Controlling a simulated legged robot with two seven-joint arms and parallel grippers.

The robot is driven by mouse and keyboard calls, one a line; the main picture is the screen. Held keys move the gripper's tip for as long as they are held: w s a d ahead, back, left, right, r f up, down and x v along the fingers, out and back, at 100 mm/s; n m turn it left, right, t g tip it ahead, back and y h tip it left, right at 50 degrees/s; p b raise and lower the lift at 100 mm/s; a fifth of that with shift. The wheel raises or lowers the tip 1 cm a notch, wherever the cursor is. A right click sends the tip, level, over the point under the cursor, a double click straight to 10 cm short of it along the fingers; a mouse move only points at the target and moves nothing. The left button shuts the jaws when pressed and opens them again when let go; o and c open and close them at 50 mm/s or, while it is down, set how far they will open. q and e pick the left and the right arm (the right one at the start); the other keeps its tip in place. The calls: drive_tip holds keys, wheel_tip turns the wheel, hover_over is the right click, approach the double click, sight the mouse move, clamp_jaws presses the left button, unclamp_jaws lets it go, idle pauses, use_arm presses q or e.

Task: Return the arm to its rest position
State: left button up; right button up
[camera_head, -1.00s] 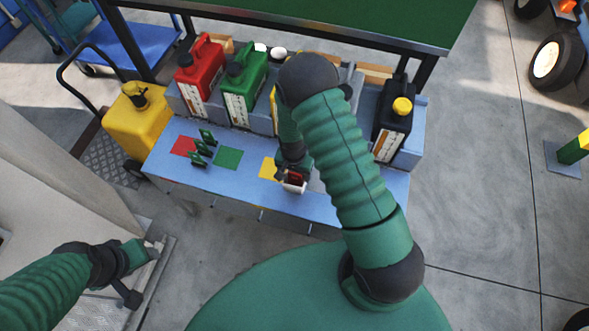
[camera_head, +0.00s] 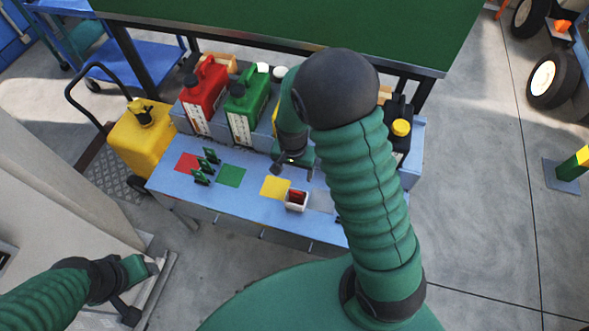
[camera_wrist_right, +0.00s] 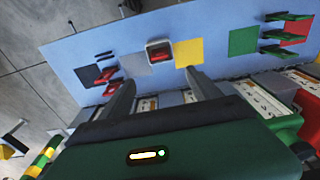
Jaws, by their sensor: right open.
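My right arm reaches across the blue bench (camera_head: 225,205). Its gripper (camera_head: 294,170) hangs over the bench, just behind a small white box (camera_head: 296,207) with something red inside. In the right wrist view the two fingers (camera_wrist_right: 160,85) are spread with nothing between them, and the white box (camera_wrist_right: 160,43) stands beyond them, apart. My left gripper (camera_head: 143,285) is at the lower left, away from the bench; its jaw opening is not clear.
Red (camera_head: 204,95), green (camera_head: 246,105) and black (camera_head: 396,130) canisters stand along the bench's back. A yellow canister is mostly hidden by my right arm. Small green upright pieces (camera_head: 204,168) stand near coloured squares. A green tabletop (camera_head: 300,25) overhangs behind. A yellow can (camera_head: 143,138) stands left.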

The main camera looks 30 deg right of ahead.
idle(0.4)
drive_tip(key=s+a+r+n+t+p, duration=0.2)
drive_tip(key=s+a+r+n, duration=0.4)
drive_tip(key=s+r+n, duration=0.2)
wheel_tip(320, 180, up, 4)
drive_tip(key=shift+s+a+f+n+y, duration=0.2)
drive_tip(key=shift+s+n+y, duration=0.1)
drive_tip(key=shift+n, duration=0.7)
drive_tip(key=shift+s, duration=0.1)
